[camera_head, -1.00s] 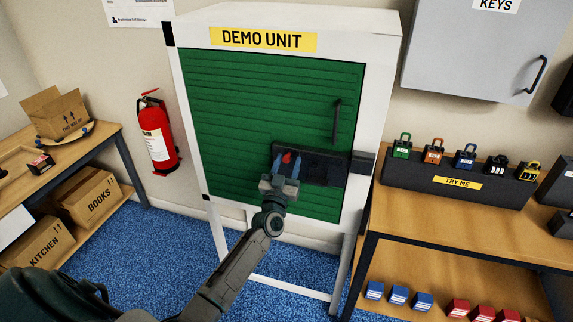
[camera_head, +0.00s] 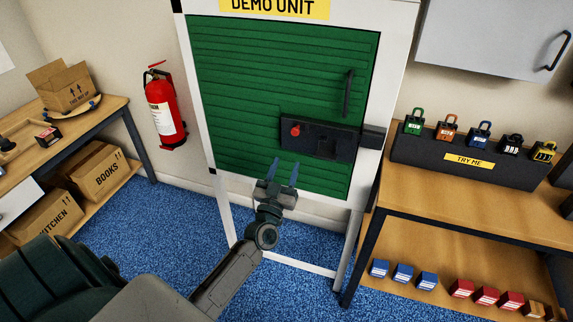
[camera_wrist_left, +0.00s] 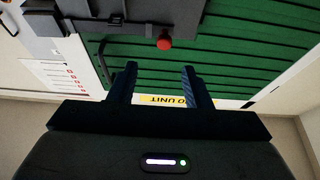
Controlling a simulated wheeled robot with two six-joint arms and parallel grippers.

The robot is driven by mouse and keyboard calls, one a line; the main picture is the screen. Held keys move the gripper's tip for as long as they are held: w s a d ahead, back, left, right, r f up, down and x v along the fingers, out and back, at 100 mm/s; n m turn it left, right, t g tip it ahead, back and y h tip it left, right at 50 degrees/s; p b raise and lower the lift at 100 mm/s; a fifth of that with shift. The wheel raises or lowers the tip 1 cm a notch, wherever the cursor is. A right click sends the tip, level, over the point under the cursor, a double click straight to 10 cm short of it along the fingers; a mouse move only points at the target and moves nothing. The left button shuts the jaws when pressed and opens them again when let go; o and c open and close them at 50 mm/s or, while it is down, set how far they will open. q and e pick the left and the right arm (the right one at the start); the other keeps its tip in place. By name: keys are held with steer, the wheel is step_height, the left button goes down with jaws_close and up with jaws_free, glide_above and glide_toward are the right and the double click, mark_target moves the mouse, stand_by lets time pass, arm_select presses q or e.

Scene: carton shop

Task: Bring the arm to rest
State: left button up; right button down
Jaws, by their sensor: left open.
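My left gripper (camera_head: 284,173) is open and empty in front of the lower part of the green slatted door (camera_head: 260,85). Its two blue-grey fingers point up, below a black latch plate (camera_head: 330,143) with a red knob (camera_head: 295,130). In the left wrist view the fingers (camera_wrist_left: 158,82) stand apart with nothing between them. The red knob (camera_wrist_left: 164,42) is beyond the fingertips there, apart from them. My right gripper does not show.
The white-framed demo unit (camera_head: 398,60) stands on legs over blue carpet (camera_head: 180,225). A fire extinguisher (camera_head: 165,108) hangs left of it. A wooden bench (camera_head: 110,117) with cartons is at left. A shelf table (camera_head: 440,205) with several padlocks is at right.

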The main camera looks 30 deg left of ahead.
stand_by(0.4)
arm_select(q)
step_height(320, 180, down, 23)
steer(key=s+d+m+g+h+b, duration=0.1)
steer(key=s+m+g+h, duration=0.15)
steer(key=g, duration=0.25)
steer(key=s+f+g+h+b, duration=0.1)
steer(key=s+f+g, duration=0.1)
steer(key=s+f, duration=0.35)
steer(key=s+d+f+g, duration=0.1)
steer(key=s+f+g, duration=0.15)
steer(key=f, duration=0.65)
steer(key=s+f+g+h+b, duration=0.1)
steer(key=s+f, duration=0.4)
steer(key=f, duration=0.2)
steer(key=s+f+g, duration=0.3)
steer(key=s+f, duration=0.4)
steer(key=s, duration=0.5)
steer(key=s+d+f+g+b, duration=0.1)
steer(key=s+f+g, duration=0.3)
steer(key=s+f, duration=0.3)
steer(key=s+d+f+g, duration=0.1)
steer(key=s+f+g, duration=0.2)
steer(key=s, duration=1.4)
step_height(320, 180, down, 4)
steer(key=shift+d+f, duration=0.15)
steer(key=shift+d, duration=0.1)
steer(key=shift+m, duration=0.25)
